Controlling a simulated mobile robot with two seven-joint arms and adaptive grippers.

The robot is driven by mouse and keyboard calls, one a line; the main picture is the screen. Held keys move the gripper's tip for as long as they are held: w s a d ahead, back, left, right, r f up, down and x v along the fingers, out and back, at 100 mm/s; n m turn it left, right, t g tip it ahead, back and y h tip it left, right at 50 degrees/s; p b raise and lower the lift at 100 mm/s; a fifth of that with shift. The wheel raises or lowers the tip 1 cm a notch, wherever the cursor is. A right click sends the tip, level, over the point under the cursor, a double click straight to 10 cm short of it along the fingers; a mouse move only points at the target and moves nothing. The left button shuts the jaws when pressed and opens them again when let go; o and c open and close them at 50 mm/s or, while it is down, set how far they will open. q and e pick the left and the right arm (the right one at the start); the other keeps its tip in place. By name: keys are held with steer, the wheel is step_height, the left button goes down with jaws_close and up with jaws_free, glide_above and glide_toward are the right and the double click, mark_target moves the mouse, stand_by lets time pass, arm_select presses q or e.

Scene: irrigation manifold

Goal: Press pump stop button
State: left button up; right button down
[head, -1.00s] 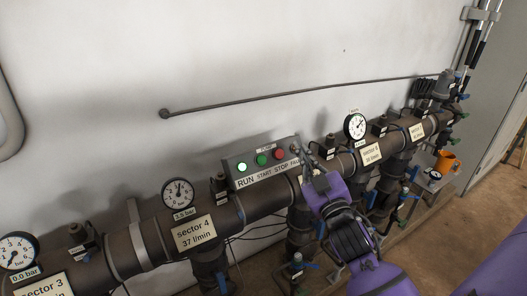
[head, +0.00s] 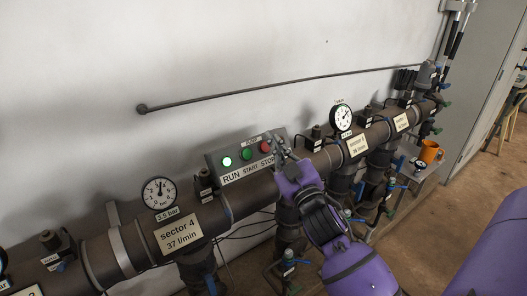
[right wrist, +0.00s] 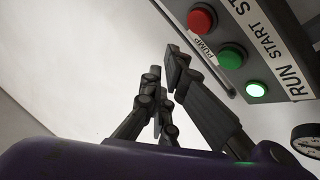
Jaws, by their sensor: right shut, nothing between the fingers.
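The pump control box (head: 216,161) is fixed above the brown pipe. Its lit green RUN lamp (head: 227,162), green START button (head: 247,154) and red STOP button (head: 265,147) sit in a row. My right gripper (head: 279,143) is shut and empty, just right of the red button, over the box's right end. In the right wrist view the red button (right wrist: 201,19) lies above and right of the fingertips (right wrist: 167,70), with a gap in the picture. I cannot tell the depth between them. The lit lamp (right wrist: 256,90) shows there too. My left gripper is not in view.
The pipe manifold with valves, a sector 4 plate (head: 178,234) and gauges (head: 160,192) runs along the wall below the box. A thin grey rod (head: 270,88) is on the wall above. An orange mug (head: 430,152) stands far right.

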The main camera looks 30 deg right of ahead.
mark_target(265, 147)
steer(key=w+f, duration=0.1)
steer(key=w, duration=0.2)
steer(key=shift+w+a+f+b, duration=0.1)
steer(key=shift+f+b, duration=0.3)
stand_by(0.4)
stand_by(0.7)
steer(key=shift+w, duration=0.1)
steer(key=shift+w+f, duration=0.2)
steer(key=shift+w, duration=0.1)
